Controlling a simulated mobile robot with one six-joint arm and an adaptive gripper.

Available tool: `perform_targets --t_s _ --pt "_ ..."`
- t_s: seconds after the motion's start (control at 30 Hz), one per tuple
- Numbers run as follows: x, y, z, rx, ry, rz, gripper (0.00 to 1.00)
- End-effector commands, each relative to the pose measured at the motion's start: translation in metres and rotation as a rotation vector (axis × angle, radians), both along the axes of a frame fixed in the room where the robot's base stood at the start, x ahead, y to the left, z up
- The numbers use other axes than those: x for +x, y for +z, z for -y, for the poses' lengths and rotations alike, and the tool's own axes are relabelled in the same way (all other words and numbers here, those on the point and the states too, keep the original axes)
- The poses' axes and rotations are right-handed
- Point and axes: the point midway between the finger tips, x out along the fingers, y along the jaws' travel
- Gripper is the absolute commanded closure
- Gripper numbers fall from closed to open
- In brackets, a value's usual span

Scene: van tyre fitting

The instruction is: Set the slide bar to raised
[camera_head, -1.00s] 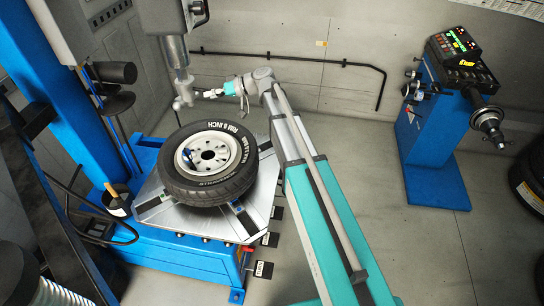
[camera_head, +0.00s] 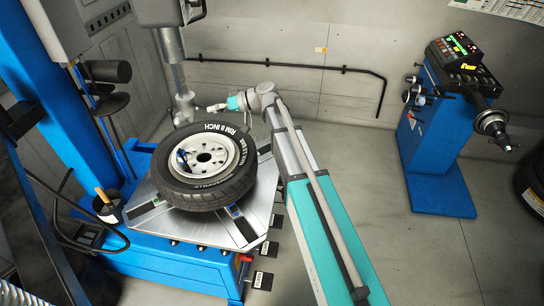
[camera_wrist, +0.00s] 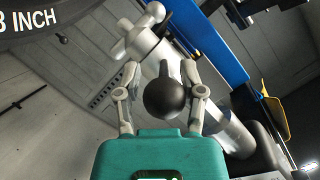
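The slide bar (camera_head: 172,60) is the silver vertical bar hanging from the tyre changer's column, with its lower end (camera_head: 184,106) just behind the wheel. In the wrist view its metal shaft and head (camera_wrist: 150,42) run diagonally beyond my fingers. A black ball knob (camera_wrist: 165,98) on a short stem sits between the two fingers of my gripper (camera_wrist: 161,70). The fingers stand apart on either side of it, with a gap at the left; contact at the right is unclear. In the head view my gripper (camera_head: 211,107) is small, beside the bar's lower end.
A tyred wheel (camera_head: 207,162) lies on the turntable (camera_head: 240,232) close below the bar and my arm. The changer's blue column (camera_head: 72,100) stands at left. A blue wheel balancer (camera_head: 440,125) stands at right. Open floor (camera_head: 420,240) lies between.

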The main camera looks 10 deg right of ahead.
Motion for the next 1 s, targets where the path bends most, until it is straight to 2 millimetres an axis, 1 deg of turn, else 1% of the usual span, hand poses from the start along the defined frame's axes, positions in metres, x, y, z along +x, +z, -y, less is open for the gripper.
perform_targets --t_s 0.03,0.9,0.93,1.0 --pt "-0.002 0.005 0.006 0.000 -0.002 -0.001 0.49" --pt "-0.020 0.038 0.116 0.001 0.000 0.000 0.49" --pt "-0.020 0.039 0.119 0.001 0.000 0.000 0.49" --pt "-0.028 0.033 0.115 -0.030 0.003 -0.021 0.49"
